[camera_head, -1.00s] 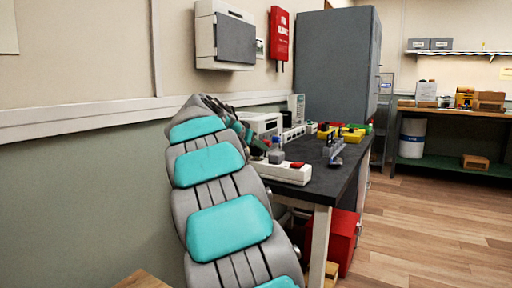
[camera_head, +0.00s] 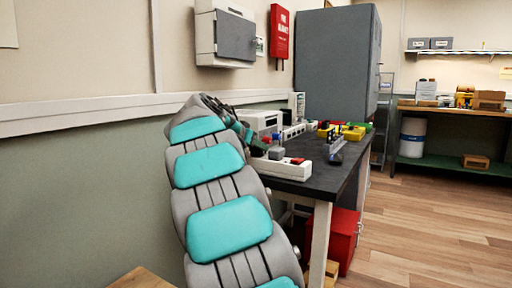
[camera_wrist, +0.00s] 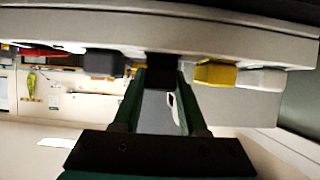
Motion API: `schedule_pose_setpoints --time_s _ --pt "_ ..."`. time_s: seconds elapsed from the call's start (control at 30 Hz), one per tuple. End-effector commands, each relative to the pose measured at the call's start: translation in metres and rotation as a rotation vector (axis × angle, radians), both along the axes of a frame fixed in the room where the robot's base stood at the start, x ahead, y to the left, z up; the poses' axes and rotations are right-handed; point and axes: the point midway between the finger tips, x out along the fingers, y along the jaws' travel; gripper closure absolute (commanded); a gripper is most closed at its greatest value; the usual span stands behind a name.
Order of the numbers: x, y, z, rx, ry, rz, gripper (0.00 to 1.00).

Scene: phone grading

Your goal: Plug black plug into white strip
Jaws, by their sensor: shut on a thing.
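The white strip (camera_head: 287,170) lies near the front edge of the dark table, with a red switch (camera_head: 297,161) and a grey plug (camera_head: 276,153) on it. In the wrist view a pale bar, apparently the strip (camera_wrist: 215,37), runs across the top. My gripper (camera_wrist: 162,80) has its green fingers shut on the black plug (camera_wrist: 162,68), which meets the bar's edge. Whether its prongs are in a socket is hidden. In the head view my gripper (camera_head: 258,146) is at the strip's far left end, and my arm hides the black plug.
In the wrist view a dark grey block (camera_wrist: 103,63) is left of the black plug; a yellow block (camera_wrist: 215,72) and a white block (camera_wrist: 260,78) are right of it. A grey holder (camera_head: 337,147) and yellow blocks (camera_head: 352,133) stand farther along the table.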

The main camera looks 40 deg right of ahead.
Motion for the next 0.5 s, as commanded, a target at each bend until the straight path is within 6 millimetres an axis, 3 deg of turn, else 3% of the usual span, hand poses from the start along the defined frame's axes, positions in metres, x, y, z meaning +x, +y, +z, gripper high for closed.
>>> schedule_pose_setpoints --time_s 0.5 --pt "-0.0001 -0.0001 -0.0079 0.001 0.001 -0.001 1.0"
